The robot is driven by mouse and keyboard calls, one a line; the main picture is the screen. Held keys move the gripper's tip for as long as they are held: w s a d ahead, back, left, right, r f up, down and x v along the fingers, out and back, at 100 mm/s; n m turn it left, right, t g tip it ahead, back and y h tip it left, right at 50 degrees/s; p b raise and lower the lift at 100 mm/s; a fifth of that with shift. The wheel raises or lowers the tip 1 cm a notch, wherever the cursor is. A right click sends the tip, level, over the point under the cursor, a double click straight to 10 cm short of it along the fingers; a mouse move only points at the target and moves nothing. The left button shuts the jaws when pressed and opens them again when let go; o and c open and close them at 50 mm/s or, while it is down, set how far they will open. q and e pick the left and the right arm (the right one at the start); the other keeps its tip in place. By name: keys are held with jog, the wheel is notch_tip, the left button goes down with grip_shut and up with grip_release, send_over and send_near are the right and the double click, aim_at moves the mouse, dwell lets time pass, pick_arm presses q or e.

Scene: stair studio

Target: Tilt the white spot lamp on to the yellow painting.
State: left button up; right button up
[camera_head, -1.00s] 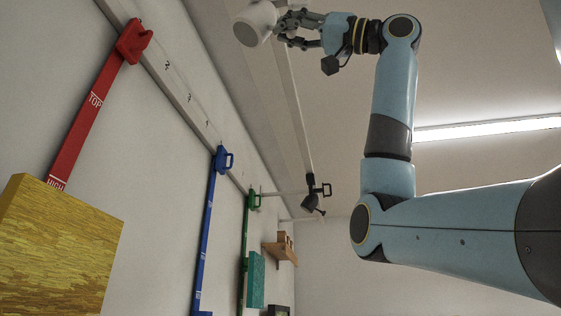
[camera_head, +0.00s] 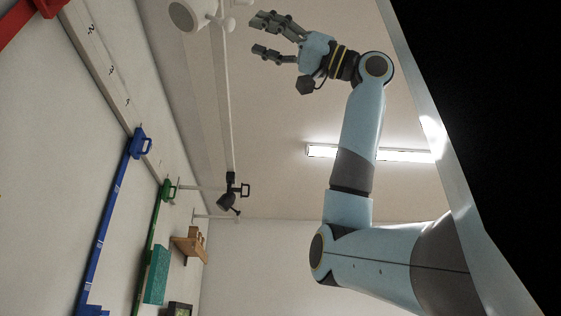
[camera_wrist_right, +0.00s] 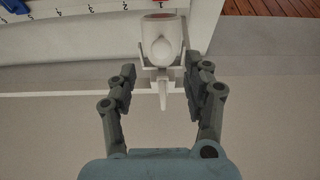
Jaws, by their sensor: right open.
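The white spot lamp (camera_head: 192,14) hangs from the white rail at the top of the head view, partly cut off by the frame edge. My right gripper (camera_head: 260,35) is open and empty, a little to the right of the lamp with a gap between. In the right wrist view the lamp (camera_wrist_right: 162,45) is ahead of my open right fingers (camera_wrist_right: 162,84), its thin handle pointing back between them. The yellow painting is out of the head view, apart from perhaps a tiny yellow speck at the left edge. My left gripper is not in view.
A black spot lamp (camera_head: 229,196) sits farther along the white rail (camera_head: 228,110). Blue (camera_head: 115,195) and green hangers (camera_head: 154,230) run down the wall, with a teal painting (camera_head: 156,275) and wooden shelf (camera_head: 190,246) beyond. A ceiling light (camera_head: 370,154) glows behind my right arm.

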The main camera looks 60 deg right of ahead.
jog(key=shift+v, duration=2.1)
